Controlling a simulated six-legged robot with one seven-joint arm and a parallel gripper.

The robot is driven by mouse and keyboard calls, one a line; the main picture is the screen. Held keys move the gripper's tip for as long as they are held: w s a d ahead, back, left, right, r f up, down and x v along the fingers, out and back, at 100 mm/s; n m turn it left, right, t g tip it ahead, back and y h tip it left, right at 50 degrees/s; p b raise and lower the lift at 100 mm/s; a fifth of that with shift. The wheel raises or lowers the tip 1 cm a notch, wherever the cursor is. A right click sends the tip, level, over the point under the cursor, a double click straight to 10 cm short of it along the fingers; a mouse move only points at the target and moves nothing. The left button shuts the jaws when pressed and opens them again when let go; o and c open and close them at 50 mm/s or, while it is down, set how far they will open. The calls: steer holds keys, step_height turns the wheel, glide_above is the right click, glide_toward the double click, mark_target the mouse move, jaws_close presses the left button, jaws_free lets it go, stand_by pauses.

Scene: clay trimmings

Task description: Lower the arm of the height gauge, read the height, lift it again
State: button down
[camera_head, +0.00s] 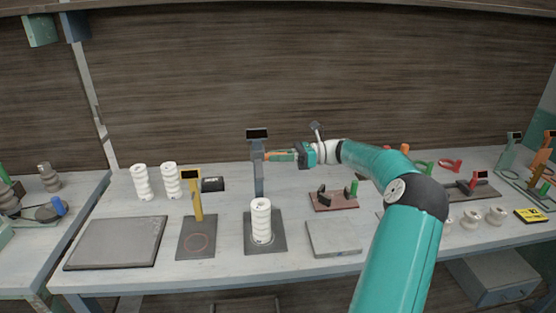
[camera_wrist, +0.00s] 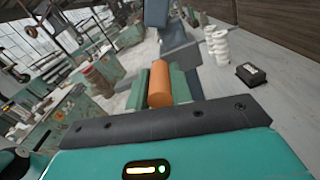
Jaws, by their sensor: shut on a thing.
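The height gauge has a dark grey post (camera_head: 259,178) with a black display (camera_head: 257,133) on top and a dark base plate (camera_head: 279,245). The display is too small to read. A white ribbed clay piece (camera_head: 261,221) stands upright on the base plate. My gripper (camera_head: 283,155) is beside the upper post, to its right, shut on the gauge arm's orange handle (camera_head: 272,155), well above the white piece. In the wrist view, the orange handle (camera_wrist: 159,82) sits between the green fingers of my gripper (camera_wrist: 161,92). The gauge arm itself is mostly hidden.
A yellow gauge (camera_head: 196,198) with a red-ringed base stands left, near a small black box (camera_head: 213,184). Two white ribbed pieces (camera_head: 142,183) stand behind a flat grey plate (camera_head: 115,243). Right are a reddish-brown fixture (camera_head: 334,202) and a grey slab (camera_head: 333,239).

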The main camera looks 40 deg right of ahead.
steer(key=c, duration=1.3)
jaws_free()
steer(key=shift+s+r, duration=0.1)
steer(key=shift+r, duration=0.3)
steer(key=shift+o, duration=0.2)
steer(key=shift+f, duration=0.15)
steer(key=v, duration=1.3)
steer(key=shift+s+d, duration=0.2)
steer(key=shift+d, duration=0.15)
